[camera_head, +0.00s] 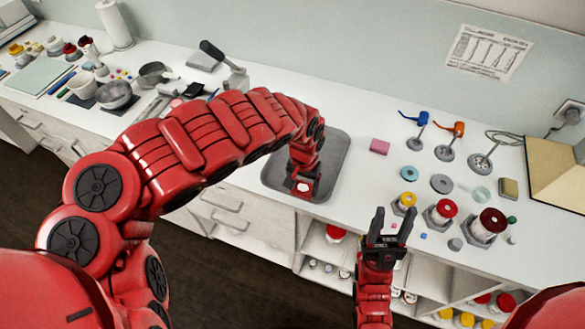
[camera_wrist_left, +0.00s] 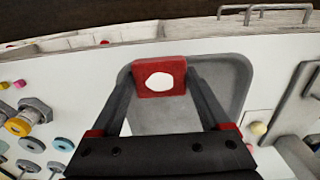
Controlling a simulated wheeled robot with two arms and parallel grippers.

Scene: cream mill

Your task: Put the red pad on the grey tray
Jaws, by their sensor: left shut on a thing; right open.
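The red pad (camera_wrist_left: 147,92), with a white patch on its face, sits between the fingertips of my left gripper (camera_wrist_left: 161,80), which is shut on it. The pad also shows in the head view (camera_head: 302,195), at the end of my left arm. The grey tray (camera_head: 333,166) is a rounded rectangle on the white counter; it also shows in the left wrist view (camera_wrist_left: 236,82). My right gripper (camera_head: 391,226) is open and empty, near the counter's front edge.
A pink block (camera_head: 379,146) lies right of the tray. Further right stand spools (camera_head: 446,209), small discs (camera_head: 441,183) and tools with round heads (camera_head: 481,162). Bowls (camera_head: 115,95) and a pot (camera_head: 153,74) are at the left. The strip just right of the tray is bare.

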